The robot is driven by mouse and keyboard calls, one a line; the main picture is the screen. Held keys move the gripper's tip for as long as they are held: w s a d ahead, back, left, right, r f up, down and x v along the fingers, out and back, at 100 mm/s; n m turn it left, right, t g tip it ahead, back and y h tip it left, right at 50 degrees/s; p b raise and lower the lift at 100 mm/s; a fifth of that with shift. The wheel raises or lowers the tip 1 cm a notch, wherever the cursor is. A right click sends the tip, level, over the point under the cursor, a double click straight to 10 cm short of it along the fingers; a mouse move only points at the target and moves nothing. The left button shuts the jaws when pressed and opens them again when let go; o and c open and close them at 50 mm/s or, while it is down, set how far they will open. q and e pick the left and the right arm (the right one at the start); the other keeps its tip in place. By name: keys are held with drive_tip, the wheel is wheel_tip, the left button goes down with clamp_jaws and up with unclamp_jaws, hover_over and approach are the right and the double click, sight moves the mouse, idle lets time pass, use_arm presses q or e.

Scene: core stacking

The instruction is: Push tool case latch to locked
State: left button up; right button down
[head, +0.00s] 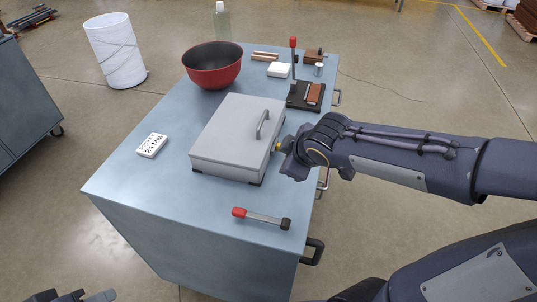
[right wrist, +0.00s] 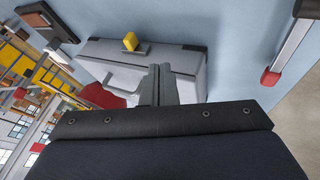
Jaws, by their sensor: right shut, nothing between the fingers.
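The grey tool case (head: 228,135) lies closed on the blue bench, with a handle (head: 262,124) on its lid. Its yellow latch (head: 278,147) is on the side facing my right arm, and the latch also shows in the right wrist view (right wrist: 130,41). My right gripper (head: 288,160) is beside that side of the case. In the right wrist view its fingers (right wrist: 160,70) are together and empty, close to the latch, below and right of it in the picture. Contact cannot be told. A small dark part of my left gripper (head: 72,297) shows at the bottom left edge.
A red-handled tool (head: 262,217) lies in front of the case on the bench (head: 180,215). A white labelled block (head: 152,145) is to the left. A red bowl (head: 212,70) and a black fixture with a red-knobbed lever (head: 293,58) stand behind.

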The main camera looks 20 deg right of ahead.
drive_tip(key=b+x, duration=0.2)
drive_tip(key=x, duration=0.6)
drive_tip(key=shift+f, duration=0.35)
drive_tip(key=w+d, duration=0.1)
drive_tip(key=w+d+p, duration=0.1)
drive_tip(key=w, duration=0.1)
drive_tip(key=shift+p, duration=0.3)
drive_tip(key=shift+w+d+f, duration=0.15)
drive_tip(key=shift+w+d, duration=0.1)
drive_tip(key=shift+w, duration=0.2)
drive_tip(key=shift+w+d+p, duration=0.2)
drive_tip(key=shift+w+p, duration=0.05)
drive_tip(key=shift+p, duration=0.3)
drive_tip(key=w+d+p, duration=0.2)
drive_tip(key=shift+w+d, duration=0.1)
drive_tip(key=shift+w, duration=0.3)
